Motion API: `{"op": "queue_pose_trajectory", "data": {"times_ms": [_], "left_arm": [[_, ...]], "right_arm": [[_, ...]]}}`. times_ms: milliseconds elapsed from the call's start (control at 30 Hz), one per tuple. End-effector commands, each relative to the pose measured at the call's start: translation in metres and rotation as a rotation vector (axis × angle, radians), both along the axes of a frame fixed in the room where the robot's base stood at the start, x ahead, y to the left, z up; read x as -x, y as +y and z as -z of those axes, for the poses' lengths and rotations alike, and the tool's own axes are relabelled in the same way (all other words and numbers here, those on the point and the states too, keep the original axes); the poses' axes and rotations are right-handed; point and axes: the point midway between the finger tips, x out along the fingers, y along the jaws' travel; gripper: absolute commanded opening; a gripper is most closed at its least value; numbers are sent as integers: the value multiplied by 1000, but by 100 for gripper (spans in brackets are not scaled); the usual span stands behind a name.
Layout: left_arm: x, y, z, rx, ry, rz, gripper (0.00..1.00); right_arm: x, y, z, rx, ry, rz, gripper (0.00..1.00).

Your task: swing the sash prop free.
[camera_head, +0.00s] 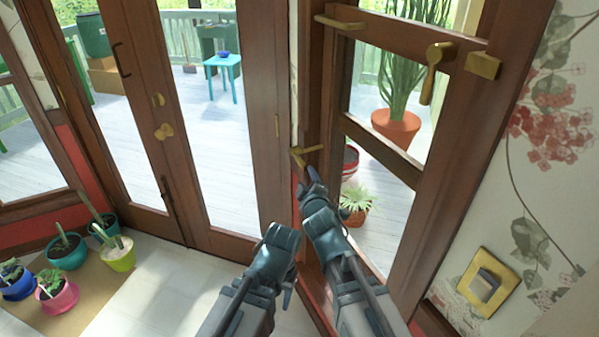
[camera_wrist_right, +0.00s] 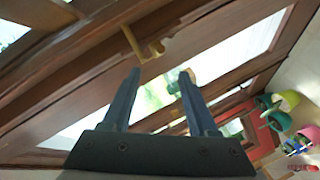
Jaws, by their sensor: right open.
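A brass prop-like fitting (camera_head: 306,151) sticks out from the wooden window frame in the head view, left of the lower panes. I take it to be the sash prop. It also shows in the right wrist view (camera_wrist_right: 132,42), just beyond my fingertips. My right gripper (camera_head: 309,180) is just below this fitting in the head view. In the right wrist view its two fingers (camera_wrist_right: 158,74) are spread, with nothing held between them.
A brass lever handle (camera_head: 433,71), a brass block (camera_head: 482,65) and a brass bar (camera_head: 340,22) sit higher on the window. Glazed double doors (camera_head: 160,125) stand left. Several potted plants, including a pink pot (camera_head: 60,296), are on the floor. A switch (camera_head: 484,285) is on the right wall.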

Motion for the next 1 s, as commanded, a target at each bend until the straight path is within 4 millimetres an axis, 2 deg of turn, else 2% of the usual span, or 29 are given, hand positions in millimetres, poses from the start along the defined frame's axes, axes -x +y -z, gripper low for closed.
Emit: {"op": "queue_pose_trajectory", "data": {"times_ms": [133,267,700,1000], "left_arm": [[0,0,1,0,0,0,50],[0,0,4,0,0,0,50],[0,0,22,0,0,0,50],[0,0,29,0,0,0,50]], "right_arm": [[-2,1,0,1,-3,-2,59],[-14,3,3,0,-2,-1,59],[-98,15,22,-1,-2,-1,59],[-129,18,28,-1,-1,-2,59]]}}
